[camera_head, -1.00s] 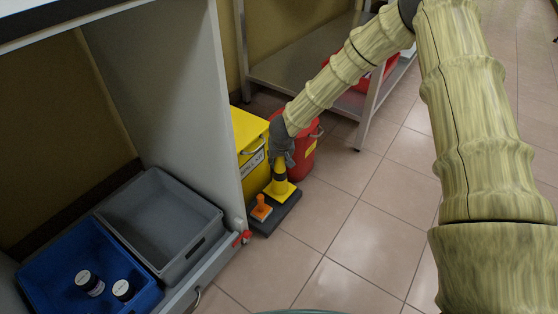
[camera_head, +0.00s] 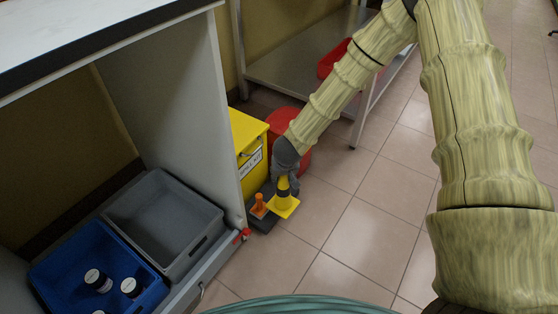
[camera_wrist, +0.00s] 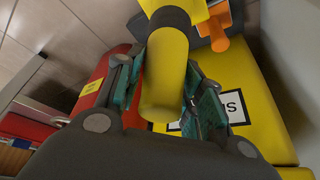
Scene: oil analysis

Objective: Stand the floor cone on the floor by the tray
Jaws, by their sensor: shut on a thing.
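The floor cone (camera_head: 283,206) is yellow with a black band and a square yellow base. My gripper (camera_head: 287,180) is shut on its upper part, and the cone hangs roughly upright with its base downward. In the wrist view the yellow cone (camera_wrist: 166,78) lies between the two fingers. The dark tray (camera_head: 262,222) is on the floor beside the cabinet. A small orange cone (camera_head: 259,203) stands on it. The yellow cone's base covers the tray's right part in the head view; it appears raised, but its exact height is unclear.
A yellow spill-kit bin (camera_head: 249,150) and a red bucket (camera_head: 288,140) stand behind the tray. A cabinet holding a grey crate (camera_head: 180,262) and a blue crate (camera_head: 45,270) is at left. Tiled floor (camera_head: 345,245) to the right is clear.

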